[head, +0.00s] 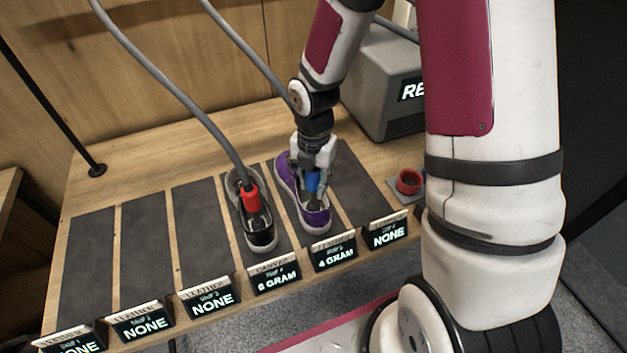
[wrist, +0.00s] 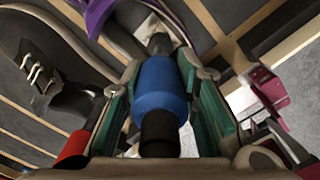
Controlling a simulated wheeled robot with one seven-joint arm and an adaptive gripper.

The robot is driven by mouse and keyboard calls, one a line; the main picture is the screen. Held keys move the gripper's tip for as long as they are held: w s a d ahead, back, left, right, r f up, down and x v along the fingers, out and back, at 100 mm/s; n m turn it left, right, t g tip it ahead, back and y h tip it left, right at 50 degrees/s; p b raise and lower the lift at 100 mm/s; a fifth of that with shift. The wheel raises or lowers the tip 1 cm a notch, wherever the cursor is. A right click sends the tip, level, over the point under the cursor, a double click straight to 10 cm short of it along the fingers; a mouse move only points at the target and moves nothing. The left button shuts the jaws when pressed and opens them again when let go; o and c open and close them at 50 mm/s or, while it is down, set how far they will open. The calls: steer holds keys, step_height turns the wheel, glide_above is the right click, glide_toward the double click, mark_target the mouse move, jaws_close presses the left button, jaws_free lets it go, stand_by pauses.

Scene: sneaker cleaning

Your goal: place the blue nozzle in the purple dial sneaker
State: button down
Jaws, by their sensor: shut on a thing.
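The purple sneaker (head: 306,215) with a pale sole stands on a dark mat strip, toe toward the front signs. My gripper (head: 317,165) is above its opening, shut on the blue nozzle (head: 313,182). In the wrist view the blue nozzle (wrist: 160,88) sits between the green-padded fingers of my gripper (wrist: 160,100), with a dark end toward the camera and a grey end pointing away. The purple sneaker's edge (wrist: 98,14) shows at the top. The nozzle's lower end is at the shoe opening; I cannot tell how deep. No dial is clear.
A black sneaker (head: 260,232) with a red nozzle (head: 251,198) and hose stands just left. Empty dark mats lie further left. Lit signs (head: 334,251) line the front edge. A grey machine (head: 385,85) stands behind. A red round holder (head: 408,182) is at the right.

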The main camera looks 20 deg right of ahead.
steer(key=c, duration=1.2)
jaws_free()
steer(key=shift+f, duration=0.1)
steer(key=shift+c, duration=0.2)
step_height(320, 180, up, 12)
steer(key=shift+r, duration=0.15)
steer(key=s+r+m+t, duration=0.5)
steer(key=s+r+m, duration=1.2)
steer(key=m, duration=1)
steer(key=shift+s+r+t, duration=0.15)
steer(key=shift+r+t, duration=0.15)
steer(key=shift+r, duration=0.4)
